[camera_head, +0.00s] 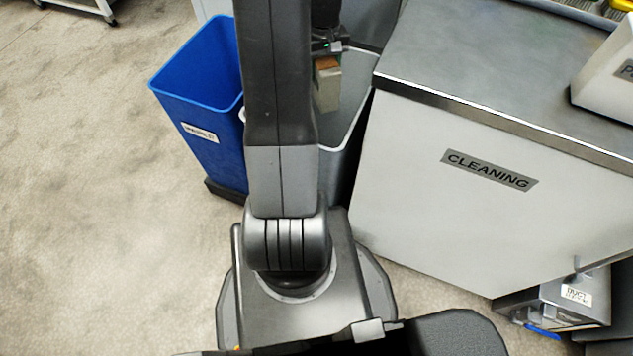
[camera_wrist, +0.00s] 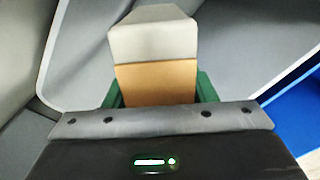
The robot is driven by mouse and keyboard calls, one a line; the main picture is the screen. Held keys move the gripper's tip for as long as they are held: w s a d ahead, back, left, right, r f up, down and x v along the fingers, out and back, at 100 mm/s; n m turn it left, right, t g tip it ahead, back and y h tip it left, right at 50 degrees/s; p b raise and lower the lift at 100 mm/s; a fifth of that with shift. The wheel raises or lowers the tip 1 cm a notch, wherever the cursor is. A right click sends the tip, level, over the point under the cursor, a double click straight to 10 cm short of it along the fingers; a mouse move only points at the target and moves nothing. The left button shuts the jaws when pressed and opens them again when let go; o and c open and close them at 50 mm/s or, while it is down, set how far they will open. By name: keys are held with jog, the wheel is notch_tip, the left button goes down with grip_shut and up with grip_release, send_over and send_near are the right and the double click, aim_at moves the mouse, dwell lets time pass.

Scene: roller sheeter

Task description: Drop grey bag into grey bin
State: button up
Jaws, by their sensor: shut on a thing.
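The grey bag (camera_head: 328,90) has a brown top band and hangs from my gripper (camera_head: 328,58) in the head view. In the wrist view the bag (camera_wrist: 153,45) shows a light grey part and a tan band, and my gripper (camera_wrist: 155,92) is shut on it, with green fingers at both sides. The grey bin (camera_head: 350,120) stands behind my arm, with its opening under the bag. In the wrist view grey bin walls (camera_wrist: 245,45) surround the bag. My arm hides the bin's left part.
A blue bin (camera_head: 200,100) with a label stands just left of the grey bin. A white cabinet marked CLEANING (camera_head: 480,200) with a grey top stands close on the right. The floor (camera_head: 90,180) at the left is clear.

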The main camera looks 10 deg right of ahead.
jog(key=shift+f, duration=0.15)
jog(key=o, duration=1.5)
jog(key=shift+c, duration=0.2)
notch_tip(320, 180, up, 14)
jog(key=p, duration=0.3)
jog(key=shift+f, duration=0.2)
notch_tip(320, 180, down, 14)
jog(key=b, duration=0.2)
jog(key=shift+r+b, duration=0.2)
jog(key=shift+b, duration=0.15)
jog(key=shift+r+p, duration=1.3)
jog(key=shift+r, duration=0.5)
